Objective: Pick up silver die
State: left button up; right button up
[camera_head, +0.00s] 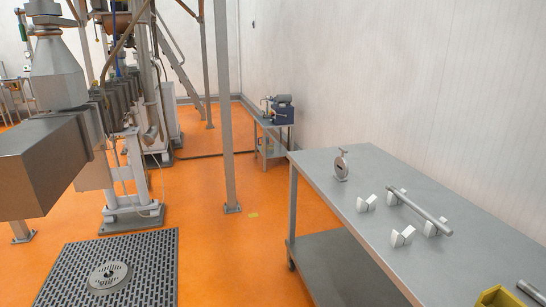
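A small round silver piece with a dark slot in its face, which looks like the silver die (341,166), stands upright near the far left corner of the grey metal table (330,200). A short stem or knob shows at its top. Neither of my grippers is in view, and nothing is touching the die.
On the table, a metal rod (420,211) rests on white angled blocks, with more white blocks (367,203) beside it. A yellow bin (497,297) is at the lower right. A steel post (223,120) and large machine (60,150) stand left. Orange floor (245,255) is open before the table.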

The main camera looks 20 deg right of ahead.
aim_at(341, 168)
jog(key=i+z, duration=0.25)
jog(key=i, duration=0.2)
jog(key=i+j+z, duration=0.25)
jog(key=i, duration=0.2)
jog(key=i+j+z, duration=0.25)
jog(key=i, duration=0.2)
jog(key=i+j+z, duration=0.25)
jog(key=i+j, duration=0.05)
jog(key=i, duration=0.1)
